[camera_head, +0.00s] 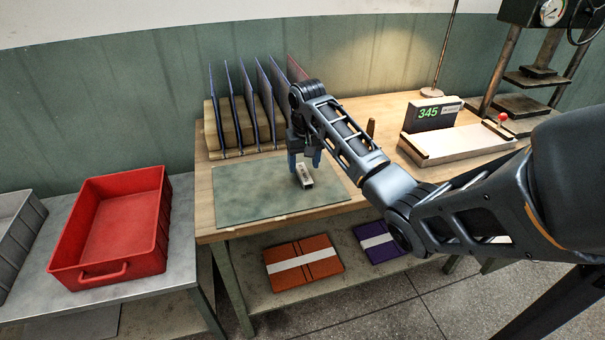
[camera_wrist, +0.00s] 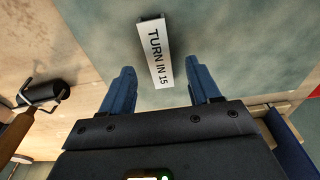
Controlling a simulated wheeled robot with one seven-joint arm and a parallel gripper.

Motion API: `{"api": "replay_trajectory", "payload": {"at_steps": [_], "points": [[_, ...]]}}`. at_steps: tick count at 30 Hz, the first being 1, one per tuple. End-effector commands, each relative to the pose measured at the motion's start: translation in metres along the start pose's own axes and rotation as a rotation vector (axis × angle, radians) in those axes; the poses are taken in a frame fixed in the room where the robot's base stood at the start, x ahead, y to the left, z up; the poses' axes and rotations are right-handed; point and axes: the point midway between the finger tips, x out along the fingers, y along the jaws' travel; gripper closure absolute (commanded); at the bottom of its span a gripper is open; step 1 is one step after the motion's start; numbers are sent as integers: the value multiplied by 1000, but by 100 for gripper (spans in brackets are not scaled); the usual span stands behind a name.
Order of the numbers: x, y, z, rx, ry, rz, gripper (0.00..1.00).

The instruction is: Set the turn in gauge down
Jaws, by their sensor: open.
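The turn in gauge (camera_head: 304,176) is a small pale block on the green mat (camera_head: 240,198) on the wooden bench. In the wrist view its white face (camera_wrist: 157,55) reads "TURN IN 15", with a dark end at the top. My gripper (camera_head: 304,160) is just above and behind it. In the wrist view my gripper (camera_wrist: 160,88) has its two blue fingers spread, one on each side of the gauge's near end, with gaps between. Whether the gauge's underside rests flat on the mat is hard to tell.
A rack (camera_head: 236,115) of upright boards stands behind the mat. A display reading 345 (camera_head: 433,114) and a pale block (camera_head: 455,143) are to the right, near a press (camera_head: 520,80). A red bin (camera_head: 115,225) is at left. Bundled boards (camera_head: 302,262) lie on the lower shelf.

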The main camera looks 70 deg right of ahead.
Motion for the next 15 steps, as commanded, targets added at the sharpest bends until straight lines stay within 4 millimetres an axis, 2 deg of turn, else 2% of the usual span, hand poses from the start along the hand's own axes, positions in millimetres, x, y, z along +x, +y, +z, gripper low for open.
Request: {"api": "replay_trajectory", "payload": {"at_steps": [6, 15], "points": [[27, 1, 1, 0, -1, 2, 38], [32, 1, 1, 0, 1, 1, 38]]}}
